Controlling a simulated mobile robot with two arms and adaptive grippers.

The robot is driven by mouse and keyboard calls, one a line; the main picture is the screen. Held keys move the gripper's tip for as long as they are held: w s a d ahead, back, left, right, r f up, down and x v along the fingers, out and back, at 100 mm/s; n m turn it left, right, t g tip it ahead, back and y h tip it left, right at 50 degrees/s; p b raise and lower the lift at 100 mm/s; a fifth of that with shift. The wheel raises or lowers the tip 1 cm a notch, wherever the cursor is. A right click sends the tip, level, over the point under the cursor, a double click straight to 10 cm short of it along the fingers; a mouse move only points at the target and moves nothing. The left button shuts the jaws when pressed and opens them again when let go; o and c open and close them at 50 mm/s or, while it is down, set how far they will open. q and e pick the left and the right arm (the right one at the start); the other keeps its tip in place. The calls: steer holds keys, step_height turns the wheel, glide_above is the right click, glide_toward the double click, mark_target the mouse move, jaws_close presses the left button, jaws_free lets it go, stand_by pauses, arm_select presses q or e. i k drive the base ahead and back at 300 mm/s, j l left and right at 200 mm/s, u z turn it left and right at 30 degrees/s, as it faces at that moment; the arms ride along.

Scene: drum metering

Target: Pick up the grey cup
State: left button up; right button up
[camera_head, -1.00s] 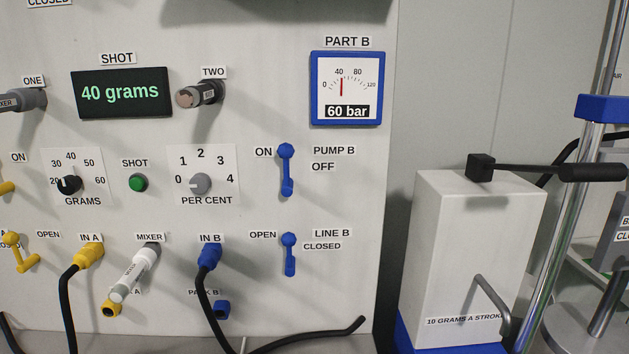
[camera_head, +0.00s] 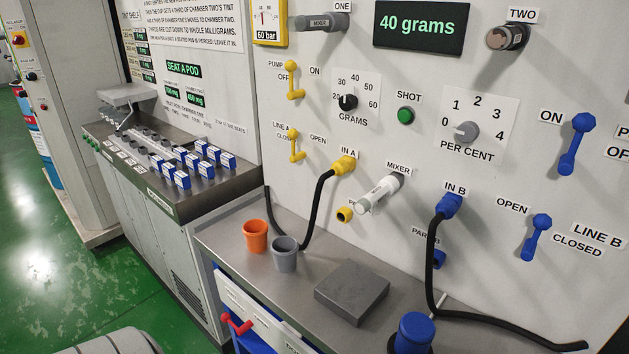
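The grey cup (camera_head: 285,254) stands upright on the metal shelf below the panel, in the lower middle of the head view. An orange cup (camera_head: 256,236) stands just behind it to the left, close to it. Neither of my grippers shows in the head view, so their state is hidden.
A flat dark grey block (camera_head: 352,292) lies right of the cups, with a blue capped object (camera_head: 413,333) at the front edge. Black hoses (camera_head: 317,207) hang from the panel behind. A side counter (camera_head: 160,165) with blue-and-white pods stands left. Green floor (camera_head: 60,260) is open.

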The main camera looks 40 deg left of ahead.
mark_target(284, 249)
steer(key=u, duration=1.55)
steer(key=i+j+z, duration=0.15)
steer(key=i+j, duration=0.2)
steer(key=i+j+z, duration=0.15)
steer(key=i+j, duration=0.15)
steer(key=j, duration=0.35)
